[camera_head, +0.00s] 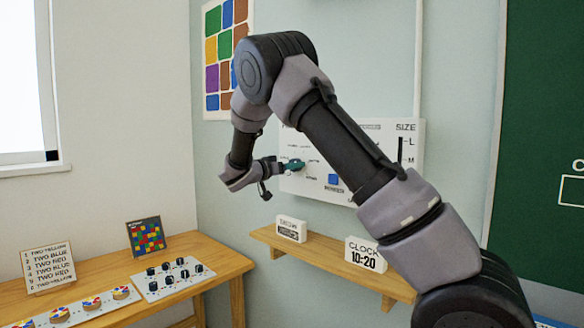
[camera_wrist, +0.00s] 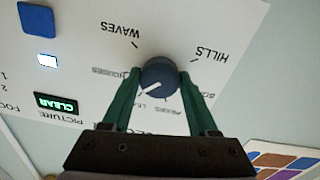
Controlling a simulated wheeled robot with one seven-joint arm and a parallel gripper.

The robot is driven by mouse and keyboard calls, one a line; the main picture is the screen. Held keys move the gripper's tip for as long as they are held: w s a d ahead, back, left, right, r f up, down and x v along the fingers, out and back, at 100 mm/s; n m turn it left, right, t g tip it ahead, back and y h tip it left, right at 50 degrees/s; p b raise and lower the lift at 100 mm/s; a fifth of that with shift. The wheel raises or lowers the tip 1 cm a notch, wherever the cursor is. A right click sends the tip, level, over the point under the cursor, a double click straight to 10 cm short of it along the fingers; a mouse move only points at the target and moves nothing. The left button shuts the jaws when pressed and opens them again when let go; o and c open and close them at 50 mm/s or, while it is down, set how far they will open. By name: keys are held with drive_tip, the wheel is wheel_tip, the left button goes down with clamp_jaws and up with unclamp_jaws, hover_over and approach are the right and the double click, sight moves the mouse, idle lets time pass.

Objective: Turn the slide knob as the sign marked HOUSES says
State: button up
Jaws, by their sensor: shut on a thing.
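The slide knob (camera_wrist: 160,76) is a round dark blue-grey dial on a white wall panel (camera_wrist: 225,25). My gripper (camera_wrist: 161,74) is shut on it, with one green finger on each side. A white pointer mark on the knob points to the lower left in the wrist view. Upside-down labels ring the knob; WAVES and HILLS are readable, others are small or partly hidden by the fingers. In the head view my gripper (camera_head: 293,166) reaches the left part of the panel (camera_head: 410,152), hiding the knob. A small sign (camera_head: 291,229) stands on the shelf; its writing is too blurred to read.
The panel also has a blue square (camera_wrist: 37,19) and a green CLEAR display (camera_wrist: 57,104). A SIZE slider (camera_head: 400,150) is at its right. Below, a wooden shelf (camera_head: 330,258) holds a CLOCK 10:20 sign (camera_head: 366,254). A table (camera_head: 200,252) with a knob board (camera_head: 168,279) is at left.

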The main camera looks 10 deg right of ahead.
drive_tip(key=m, duration=0.5)
drive_tip(key=shift+f+m, duration=0.1)
drive_tip(key=shift+m, duration=0.2)
idle(0.4)
drive_tip(key=o, duration=1.4)
drive_tip(key=shift+c, duration=0.2)
drive_tip(key=shift+s+a, duration=0.1)
drive_tip(key=shift+a, duration=0.05)
drive_tip(key=v, duration=1)
drive_tip(key=shift+s+a, duration=0.15)
drive_tip(key=shift+a, duration=0.05)
